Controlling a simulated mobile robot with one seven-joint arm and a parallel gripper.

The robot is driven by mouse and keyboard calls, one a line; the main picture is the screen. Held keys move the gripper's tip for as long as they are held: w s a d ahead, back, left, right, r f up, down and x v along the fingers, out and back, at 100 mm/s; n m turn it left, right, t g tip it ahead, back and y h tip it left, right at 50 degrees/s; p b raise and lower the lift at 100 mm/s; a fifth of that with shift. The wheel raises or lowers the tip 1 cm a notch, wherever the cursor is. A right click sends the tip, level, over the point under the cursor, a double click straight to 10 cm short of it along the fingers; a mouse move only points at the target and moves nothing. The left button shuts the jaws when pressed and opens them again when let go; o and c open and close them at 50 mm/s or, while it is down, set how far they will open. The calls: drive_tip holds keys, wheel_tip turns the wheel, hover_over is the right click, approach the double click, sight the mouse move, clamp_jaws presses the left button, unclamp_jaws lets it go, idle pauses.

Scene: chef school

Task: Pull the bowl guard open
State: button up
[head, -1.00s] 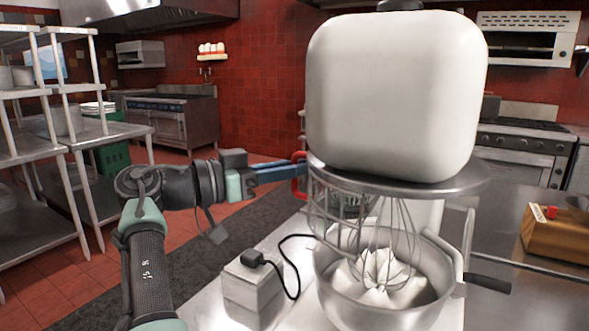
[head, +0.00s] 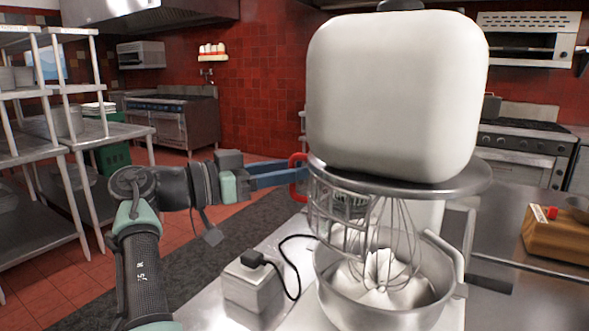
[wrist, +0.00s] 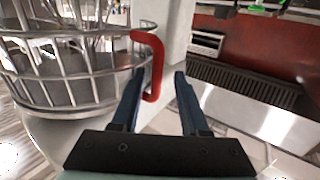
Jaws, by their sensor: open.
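The bowl guard (head: 328,205) is a metal wire cage under the head of the white stand mixer (head: 395,95). It covers the left side, and the front right side is uncovered, so the whisk (head: 392,235) shows. The guard's red handle (head: 298,177) is on its left edge. In the wrist view the guard (wrist: 75,80) fills the left, and its red handle (wrist: 156,62) stands between my fingers, nearer the left one. My gripper (wrist: 165,80) is open around the handle. In the head view my gripper (head: 290,175) reaches it from the left.
The metal bowl (head: 345,290) with white contents sits below the whisk. A grey box (head: 253,288) with a black cable stands left of it on the counter. A wooden box with a red button (head: 556,235) is at right.

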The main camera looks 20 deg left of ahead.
drive_tip(key=v, duration=1.2)
drive_tip(key=shift+b, duration=0.35)
drive_tip(key=shift+s+a, duration=0.2)
